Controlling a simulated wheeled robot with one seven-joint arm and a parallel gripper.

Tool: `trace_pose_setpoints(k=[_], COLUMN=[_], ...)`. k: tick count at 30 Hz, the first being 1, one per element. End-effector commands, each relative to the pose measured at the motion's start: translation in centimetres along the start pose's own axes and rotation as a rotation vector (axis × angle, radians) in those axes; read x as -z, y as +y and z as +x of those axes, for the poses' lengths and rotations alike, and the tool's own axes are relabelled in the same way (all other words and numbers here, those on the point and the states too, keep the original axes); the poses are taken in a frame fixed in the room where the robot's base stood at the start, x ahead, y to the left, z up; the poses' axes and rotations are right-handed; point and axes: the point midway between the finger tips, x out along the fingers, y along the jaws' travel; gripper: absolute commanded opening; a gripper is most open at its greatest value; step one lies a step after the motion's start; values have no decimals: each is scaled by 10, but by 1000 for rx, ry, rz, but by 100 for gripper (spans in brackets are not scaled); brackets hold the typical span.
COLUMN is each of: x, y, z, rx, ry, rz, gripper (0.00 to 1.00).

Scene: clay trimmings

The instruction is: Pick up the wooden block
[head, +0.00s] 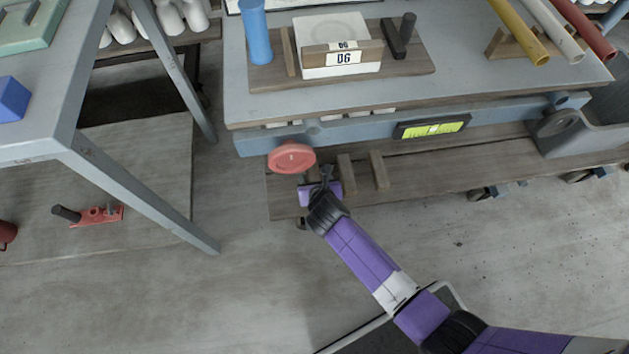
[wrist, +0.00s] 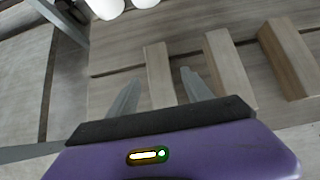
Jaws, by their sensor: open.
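Three plain wooden blocks lie side by side on the slatted lower shelf in the wrist view: a nearest one (wrist: 157,66), a middle one (wrist: 228,68) and a right one (wrist: 290,58). My gripper (wrist: 160,78) is open, its two grey fingers apart. The nearest block appears between the fingertips; I see no contact, and the height gap is unclear. In the head view my gripper (head: 325,175) is at the shelf's front left, below the red knob. Two blocks show right of it, one (head: 347,172) and another (head: 378,169); the nearest is hidden behind my gripper.
The grey workbench top (head: 440,85) overhangs the shelf (head: 430,180). A round red knob (head: 291,157) juts out just above my gripper. A grey table leg (head: 140,195) stands to the left. The floor (head: 500,260) in front is clear.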

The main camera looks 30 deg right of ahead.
Motion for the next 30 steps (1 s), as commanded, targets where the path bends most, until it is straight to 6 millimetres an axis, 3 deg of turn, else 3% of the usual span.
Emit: trace_pose_setpoints(k=[4,12,14,21,30], x=[2,1,1,1,0], y=[-1,0,0,0,0], z=[18,19,19,19,18], rx=[1,-1,-1,-1,-1], ry=[2,1,1,1,1], rz=[2,2,2,2,2], gripper=[58,58,50,3,0])
